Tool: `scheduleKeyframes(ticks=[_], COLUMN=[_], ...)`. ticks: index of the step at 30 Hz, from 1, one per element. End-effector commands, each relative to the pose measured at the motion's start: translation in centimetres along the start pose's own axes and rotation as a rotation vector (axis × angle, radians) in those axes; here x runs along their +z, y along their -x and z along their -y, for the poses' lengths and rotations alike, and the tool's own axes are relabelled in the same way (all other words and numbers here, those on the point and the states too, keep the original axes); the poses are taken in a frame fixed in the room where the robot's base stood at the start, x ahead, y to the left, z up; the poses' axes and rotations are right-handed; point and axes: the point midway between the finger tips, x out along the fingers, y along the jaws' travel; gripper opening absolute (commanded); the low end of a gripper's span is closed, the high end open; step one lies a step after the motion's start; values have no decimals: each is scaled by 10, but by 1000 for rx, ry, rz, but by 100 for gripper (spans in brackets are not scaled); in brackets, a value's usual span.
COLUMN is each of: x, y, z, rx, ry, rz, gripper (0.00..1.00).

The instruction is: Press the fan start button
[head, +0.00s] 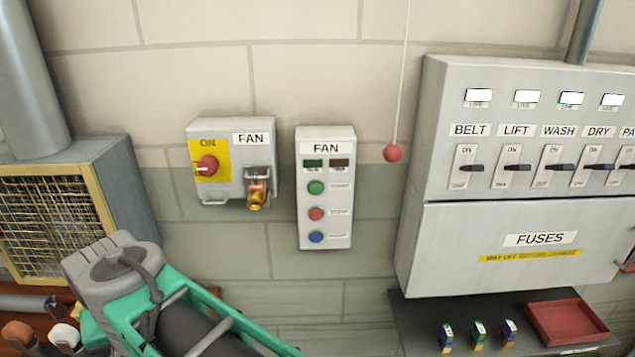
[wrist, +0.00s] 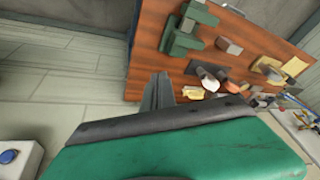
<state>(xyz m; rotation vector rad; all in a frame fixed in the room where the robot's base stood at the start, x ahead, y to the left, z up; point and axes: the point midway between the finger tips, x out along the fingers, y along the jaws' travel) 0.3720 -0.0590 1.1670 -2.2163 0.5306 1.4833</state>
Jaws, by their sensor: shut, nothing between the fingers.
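The fan control box (head: 326,215) is a pale upright box on the wall, labelled FAN, in the middle of the head view. It has a green button (head: 316,187) at the top, a red button (head: 316,213) below it and a blue button (head: 316,237) lowest. Their small labels are blurred; the green one appears to be start. My gripper (wrist: 160,92) shows in the wrist view as narrow grey fingers, shut and empty, beyond a green and black housing. In the head view I cannot make out the fingers. No contact with the green button is visible.
Left of the control box is a fan isolator (head: 230,190) with a red knob. A red ball (head: 392,153) hangs on a cord to the right, beside the switch and fuse cabinet (head: 500,215). The wrist view shows a wooden bench (wrist: 150,45) with tools and a blue-buttoned pale box (wrist: 22,148).

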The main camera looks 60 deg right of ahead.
Motion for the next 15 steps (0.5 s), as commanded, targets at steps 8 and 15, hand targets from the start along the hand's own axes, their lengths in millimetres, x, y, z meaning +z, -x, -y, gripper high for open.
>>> scheduleKeyframes(ticks=[8,15], x=[-120,-131], y=[121,226], z=[-160,-293], rx=[185,188], ry=[-1720,-3079], rz=[-137,-388], gripper=[0,0])
